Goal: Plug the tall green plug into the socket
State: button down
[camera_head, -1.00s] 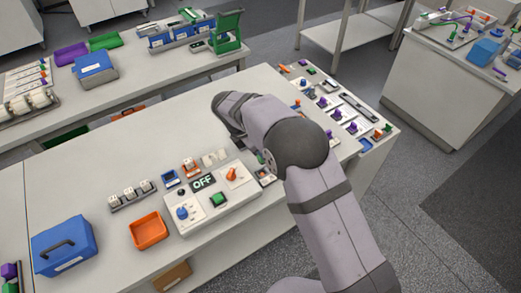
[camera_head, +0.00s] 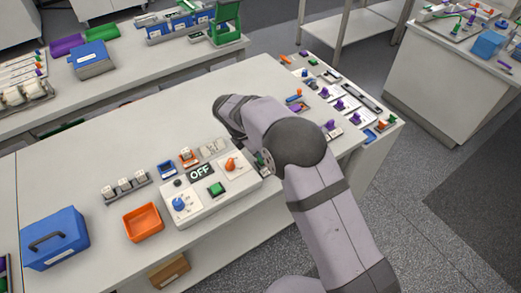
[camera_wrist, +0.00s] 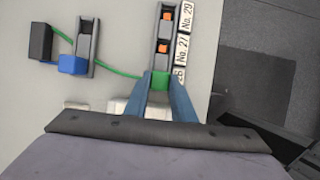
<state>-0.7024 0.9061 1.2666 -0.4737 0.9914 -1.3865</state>
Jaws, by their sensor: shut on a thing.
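In the wrist view my gripper (camera_wrist: 160,84) has its two blue-grey fingers closed on a green plug (camera_wrist: 160,79). The plug is at the near end of a dark socket strip (camera_wrist: 165,30) with orange pieces in its slots. I cannot tell whether the plug is seated in the strip or only above it. In the head view my arm hides the gripper and the plug.
White labels (camera_wrist: 186,45) stand along the strip. The head view shows a control box (camera_head: 225,205) reading OFF, an orange tray (camera_head: 143,222), a blue case (camera_head: 55,238) and several small parts at the table's right end. The table's middle left is clear.

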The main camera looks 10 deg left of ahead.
jog(key=shift+f, duration=0.35)
dwell(0.6)
jog(key=c, duration=1.4)
grip_release()
jog(key=shift+b+v, duration=1.2)
jog(key=shift+v, duration=2.45)
jog(key=s+d+m+g+y, duration=0.1)
jog(key=s+d+m, duration=0.3)
jog(key=d+m, duration=0.45)
jog(key=s+d+m+g, duration=0.1)
jog(key=s+d+m, duration=0.3)
jog(key=d, duration=0.7)
jog(key=s+d+f+m+y, duration=0.1)
jog(key=s+d+m, duration=0.3)
jog(key=s+m, duration=0.3)
jog(key=s+d+f+m+g+y, duration=0.1)
jog(key=s+d+m, duration=0.4)
jog(key=s+m, duration=0.2)
jog(key=shift+s+d+f, duration=0.15)
jog(key=shift+s+d, duration=0.2)
jog(key=shift+s, duration=0.05)
